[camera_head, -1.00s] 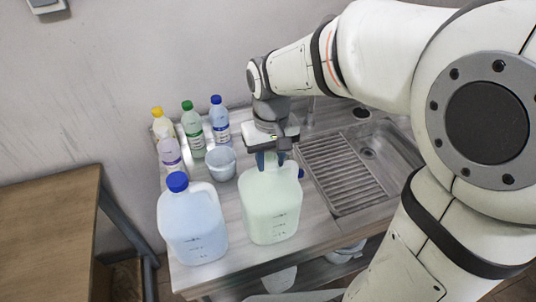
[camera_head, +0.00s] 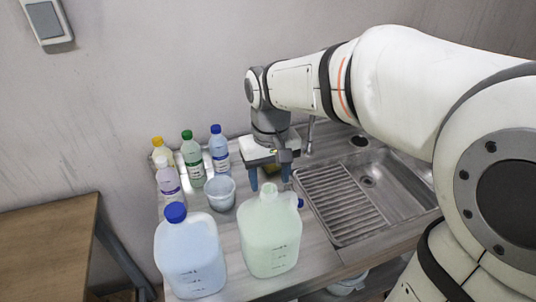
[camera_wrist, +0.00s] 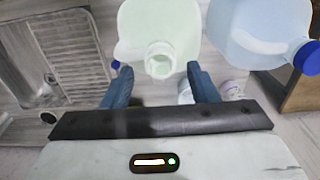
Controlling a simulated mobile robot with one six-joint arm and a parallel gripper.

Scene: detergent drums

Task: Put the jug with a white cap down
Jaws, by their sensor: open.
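The pale green jug with a white cap (camera_head: 271,240) stands upright on the counter (camera_head: 319,258), in front of my gripper. My gripper (camera_head: 270,181) is open, with its blue fingers spread behind the jug's top and apart from it. In the wrist view the jug (camera_wrist: 135,28) is at the top middle. Its white cap (camera_wrist: 160,62) shows just beyond and between the fingertips (camera_wrist: 160,80). Nothing is held. The jug's base is hidden in the wrist view.
A blue-capped jug (camera_head: 190,255) stands close on the left. A small bucket (camera_head: 221,194) and several bottles (camera_head: 192,158) stand behind it. A steel sink with a drainer (camera_head: 347,204) is on the right. A wooden table (camera_head: 45,240) is at far left.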

